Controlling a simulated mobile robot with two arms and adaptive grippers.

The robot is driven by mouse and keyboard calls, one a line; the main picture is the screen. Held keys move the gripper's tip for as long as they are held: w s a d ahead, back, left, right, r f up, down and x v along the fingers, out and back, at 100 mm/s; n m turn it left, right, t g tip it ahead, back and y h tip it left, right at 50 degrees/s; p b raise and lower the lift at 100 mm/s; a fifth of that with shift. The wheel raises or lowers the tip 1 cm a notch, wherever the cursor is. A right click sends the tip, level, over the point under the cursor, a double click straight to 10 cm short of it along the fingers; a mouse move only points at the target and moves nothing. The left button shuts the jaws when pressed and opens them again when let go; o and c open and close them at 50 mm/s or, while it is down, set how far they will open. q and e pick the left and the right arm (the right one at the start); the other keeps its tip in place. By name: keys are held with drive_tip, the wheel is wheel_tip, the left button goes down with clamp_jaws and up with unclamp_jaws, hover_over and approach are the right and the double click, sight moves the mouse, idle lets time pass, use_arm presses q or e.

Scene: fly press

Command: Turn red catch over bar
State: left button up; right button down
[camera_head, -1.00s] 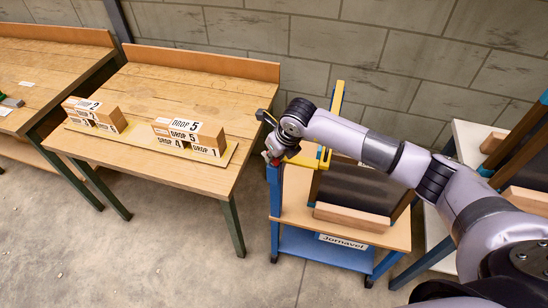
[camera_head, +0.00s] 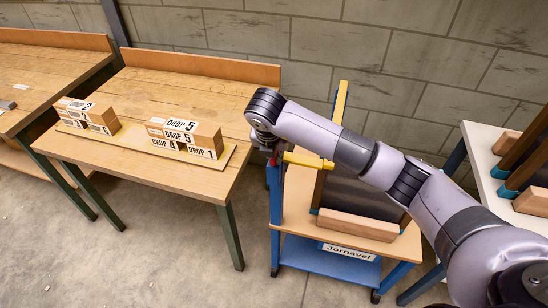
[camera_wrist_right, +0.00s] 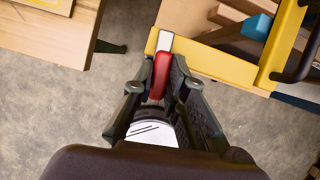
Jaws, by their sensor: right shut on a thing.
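The red catch (camera_wrist_right: 161,75) sits between the fingers of my right gripper (camera_wrist_right: 158,84) in the right wrist view. The fingers are shut on it. It lies lengthwise between them, with its far end close to the end of the yellow bar (camera_wrist_right: 235,62). I cannot tell whether it touches the bar. In the head view the yellow bar (camera_head: 308,160) reaches left to the top of the blue cart post, where my right gripper (camera_head: 273,164) is. My wrist hides most of the gripper and catch there. My left gripper is out of view.
The blue cart (camera_head: 330,256) labelled Jornavel carries a dark panel and a wooden block. A wooden table (camera_head: 180,75) with several DROP boxes stands left of it. A white table (camera_head: 490,145) with wooden blocks stands right. Bare floor lies in front.

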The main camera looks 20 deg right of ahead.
drive_tip(key=shift+m+b, duration=0.3)
drive_tip(key=shift+m, duration=0.3)
drive_tip(key=shift+r, duration=0.1)
drive_tip(key=c, duration=1.6)
unclamp_jaws()
drive_tip(key=v, duration=1.1)
drive_tip(key=shift+a+r, duration=0.3)
drive_tip(key=shift+r, duration=0.1)
